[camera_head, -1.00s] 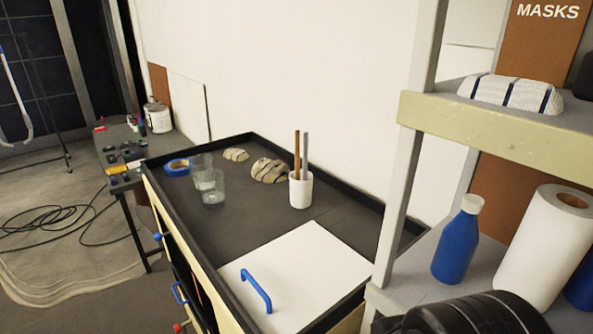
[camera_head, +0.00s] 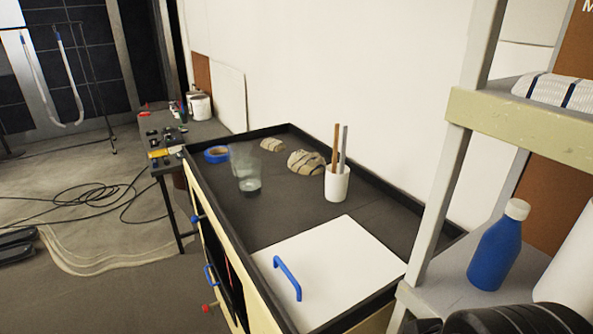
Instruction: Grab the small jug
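A clear glass vessel (camera_head: 247,184), which looks like the small jug, stands upright on the dark top of the workbench (camera_head: 290,215), towards its left side. A second clear shape seems to overlap it from behind, and I cannot tell their outlines apart. No handle or spout can be made out. My gripper is not in view. A black rounded part at the bottom right looks like part of my arm, apart from the glass.
A white cup with two sticks (camera_head: 337,184), striped stones (camera_head: 306,163) and blue tape (camera_head: 216,154) are on the bench. A white board with a blue handle (camera_head: 287,278) covers its front. A shelf post (camera_head: 452,160) and blue bottle (camera_head: 498,250) stand right. Cables (camera_head: 90,200) lie on the floor.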

